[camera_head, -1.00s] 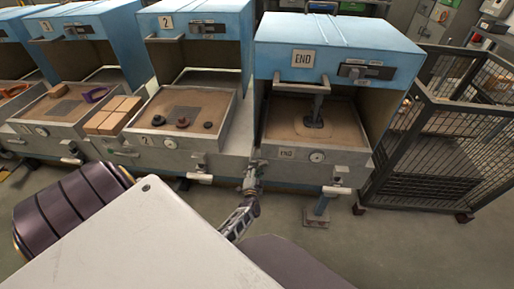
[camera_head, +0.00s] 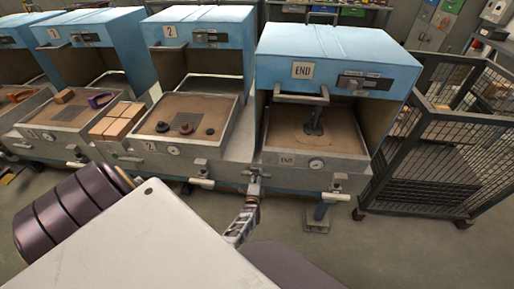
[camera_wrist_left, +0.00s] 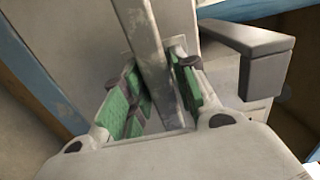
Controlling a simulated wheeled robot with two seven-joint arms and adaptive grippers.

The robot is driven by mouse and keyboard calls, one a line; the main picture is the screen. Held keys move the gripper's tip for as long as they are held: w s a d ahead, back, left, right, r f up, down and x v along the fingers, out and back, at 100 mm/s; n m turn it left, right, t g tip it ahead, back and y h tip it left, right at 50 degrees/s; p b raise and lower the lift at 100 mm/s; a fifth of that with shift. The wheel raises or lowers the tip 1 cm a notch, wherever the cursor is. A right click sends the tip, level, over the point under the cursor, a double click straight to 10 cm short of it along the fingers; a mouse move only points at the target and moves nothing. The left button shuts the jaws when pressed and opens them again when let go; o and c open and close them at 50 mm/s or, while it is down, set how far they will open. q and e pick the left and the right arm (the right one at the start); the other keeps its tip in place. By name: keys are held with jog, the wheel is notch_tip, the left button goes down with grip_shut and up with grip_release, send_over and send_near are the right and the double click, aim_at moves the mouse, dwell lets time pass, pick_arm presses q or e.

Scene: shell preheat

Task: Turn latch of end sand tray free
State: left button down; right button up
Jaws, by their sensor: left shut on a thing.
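The end sand tray (camera_head: 352,162) sits under the blue END hood (camera_head: 335,48), with sand and a dark upright fitting in it. My left gripper (camera_head: 254,183) is at the tray's front left corner. In the left wrist view, its green-padded fingers (camera_wrist_left: 160,97) are shut on a worn metal bar (camera_wrist_left: 149,58), which appears to be the latch. A grey block-shaped handle (camera_wrist_left: 255,42) stands just right of the fingers. The latch at the corner is small and mostly hidden by the gripper in the head view. My right gripper is not in view.
Tray 2 (camera_head: 185,150) with dark round pieces stands to the left, with tan blocks (camera_head: 117,120) beside it. A dark mesh cage (camera_head: 440,140) stands close on the right. The floor (camera_head: 400,250) in front is clear.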

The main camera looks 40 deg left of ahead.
pick_arm(q)
jog(key=shift+d, duration=0.15)
dwell(0.3)
jog(key=c, duration=1.3)
grip_release()
jog(key=shift+s, duration=0.15)
